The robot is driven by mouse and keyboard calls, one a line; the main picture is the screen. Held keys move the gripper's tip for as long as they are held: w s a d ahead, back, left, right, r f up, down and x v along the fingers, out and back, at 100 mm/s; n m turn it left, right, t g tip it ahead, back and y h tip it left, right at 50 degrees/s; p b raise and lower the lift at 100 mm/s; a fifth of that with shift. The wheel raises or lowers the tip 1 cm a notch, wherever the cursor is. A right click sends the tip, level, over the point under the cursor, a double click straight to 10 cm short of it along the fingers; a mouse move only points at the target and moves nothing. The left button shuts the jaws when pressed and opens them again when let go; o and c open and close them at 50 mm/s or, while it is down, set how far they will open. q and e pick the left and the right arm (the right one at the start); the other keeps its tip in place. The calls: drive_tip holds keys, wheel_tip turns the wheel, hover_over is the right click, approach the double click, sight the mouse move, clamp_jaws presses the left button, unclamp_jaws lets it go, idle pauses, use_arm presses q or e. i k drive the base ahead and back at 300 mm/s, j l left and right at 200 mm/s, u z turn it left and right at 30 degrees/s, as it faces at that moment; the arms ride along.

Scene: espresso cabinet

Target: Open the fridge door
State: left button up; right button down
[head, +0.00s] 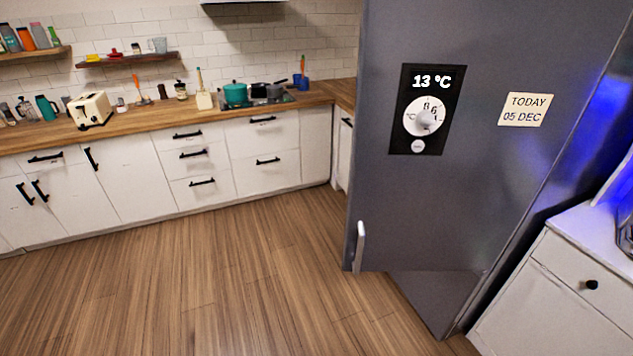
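The grey fridge door (480,190) stands tall at the right of the head view. It has a black panel with a 13 °C display (432,80) and a round white dial (425,117). A short pale upright handle (360,246) is near the door's lower left edge. No fridge interior shows, and the door's top is out of the picture. A small sheet reading TODAY 05 DEC (526,109) is on the door. Neither of my grippers is in view, and nothing is seen touching the handle.
The wooden floor (220,290) in front and left of the fridge is clear. White cabinets (140,190) with a wooden worktop (150,113) run along the back wall, holding a toaster (91,109) and a teal pot (235,93). A white cabinet (560,305) stands at the lower right, beside the fridge.

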sight(505, 84)
drive_tip(key=i+j+u, duration=0.15)
drive_tip(key=u, duration=0.25)
drive_tip(key=i+u, duration=0.4)
drive_tip(key=i, duration=3.05)
drive_tip(key=i+z, duration=0.35)
drive_tip(key=i+j+z, duration=0.1)
drive_tip(key=z, duration=0.25)
drive_tip(key=i+j+z, duration=0.2)
drive_tip(key=z, duration=2.8)
